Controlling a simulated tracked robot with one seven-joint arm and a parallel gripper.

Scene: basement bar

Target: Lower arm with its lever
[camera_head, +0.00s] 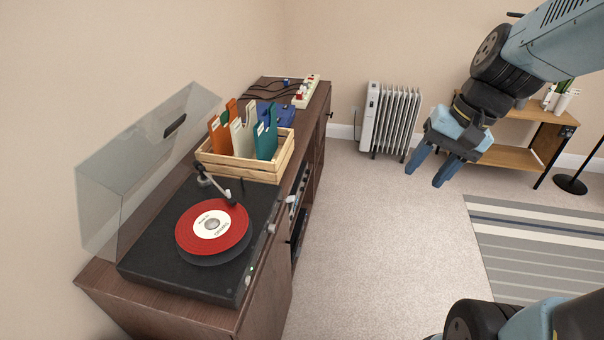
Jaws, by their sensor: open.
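A black turntable (150,263) sits on a dark wood cabinet, its clear lid (120,165) raised against the wall. A red record (192,245) with a white label lies on the platter. The tonearm (217,184) reaches from the back of the deck, and its head end is over the record's back right edge. I cannot tell whether it touches the record. The small lever beside the tonearm is too small to make out. My gripper (428,168) is open and empty. It hangs in the air right of the cabinet, well away from the turntable.
A wooden crate (232,171) of colored record sleeves stands right behind the turntable. A power strip (307,92) with cables lies farther back. A white radiator (390,120), a wooden shelf (510,158) and a striped rug (540,240) are beyond. Carpet right of the cabinet is clear.

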